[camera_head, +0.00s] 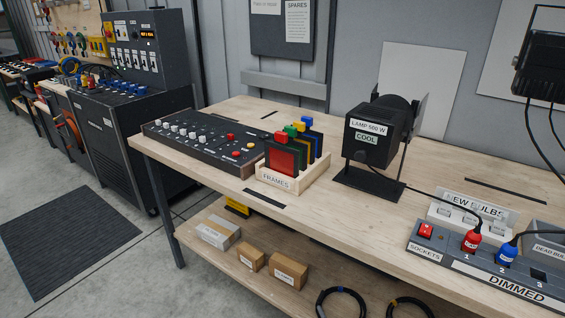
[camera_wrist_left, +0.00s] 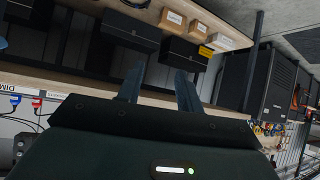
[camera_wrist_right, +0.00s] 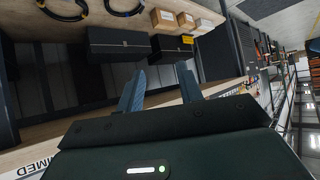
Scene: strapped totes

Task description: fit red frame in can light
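The red frame (camera_head: 281,160) stands at the front of the wooden rack labelled FRAMES (camera_head: 277,182), with green, yellow and blue-tabbed frames behind it. The black can light (camera_head: 372,137), labelled LAMP 500 W and COOL, stands on its base to the right of the rack. No frame shows in it from this side; its front opening is mostly hidden. Neither gripper shows in the head view. In the left wrist view my left gripper (camera_wrist_left: 158,88) has its fingers apart with nothing between them. In the right wrist view my right gripper (camera_wrist_right: 160,85) is also open and empty.
A control desk (camera_head: 205,142) sits left of the rack. A socket strip (camera_head: 490,262) with red and blue plugs and a NEW BULBS holder (camera_head: 472,212) are at the right. A cable runs from the lamp. Boxes (camera_head: 290,272) lie on the lower shelf. The bench front between is clear.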

